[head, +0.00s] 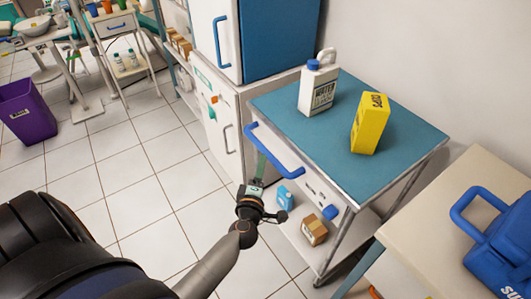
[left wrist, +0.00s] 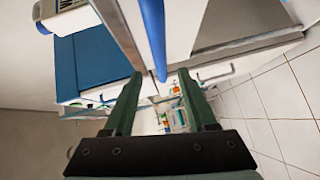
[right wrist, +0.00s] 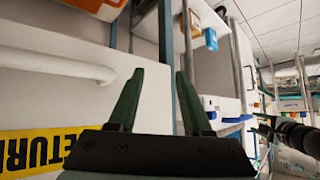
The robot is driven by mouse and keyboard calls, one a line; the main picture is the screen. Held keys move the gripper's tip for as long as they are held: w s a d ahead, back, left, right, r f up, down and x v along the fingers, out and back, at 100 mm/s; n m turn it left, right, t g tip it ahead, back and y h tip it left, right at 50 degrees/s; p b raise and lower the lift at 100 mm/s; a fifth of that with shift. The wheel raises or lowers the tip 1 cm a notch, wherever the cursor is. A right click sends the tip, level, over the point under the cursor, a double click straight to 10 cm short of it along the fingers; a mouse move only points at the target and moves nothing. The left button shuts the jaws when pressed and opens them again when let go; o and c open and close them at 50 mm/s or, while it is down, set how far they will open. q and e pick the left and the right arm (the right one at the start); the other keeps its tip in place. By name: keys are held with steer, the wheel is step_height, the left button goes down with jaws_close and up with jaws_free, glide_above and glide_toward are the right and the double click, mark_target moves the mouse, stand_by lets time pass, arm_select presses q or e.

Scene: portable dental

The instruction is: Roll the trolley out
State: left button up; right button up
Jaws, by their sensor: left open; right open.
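The trolley has a teal top (head: 285,105), a blue push handle (head: 275,152) on its front edge and a lower shelf. It stands against the wall, between a white cabinet and a beige bench. My left gripper (head: 262,163) is open at the left part of the handle. In the left wrist view the blue handle (left wrist: 152,35) runs down to the gap between the open fingertips (left wrist: 160,75); whether it lies between the fingers or just beyond them is unclear. My right gripper (right wrist: 157,75) is open and empty, and out of the head view.
A white water jug (head: 319,88) and a yellow box (head: 369,125) stand on the trolley; a carton (head: 314,230) and a blue bottle (head: 285,197) are on its shelf. The bench (head: 450,210) with a blue case (head: 505,240) is close on the right. Tiled floor at left is open.

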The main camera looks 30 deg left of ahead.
mark_target(266, 152)
arm_select(q)
steer(key=b+x, duration=0.1)
steer(key=x, duration=0.7)
steer(key=shift+b, duration=0.35)
jaws_close()
stand_by(1.0)
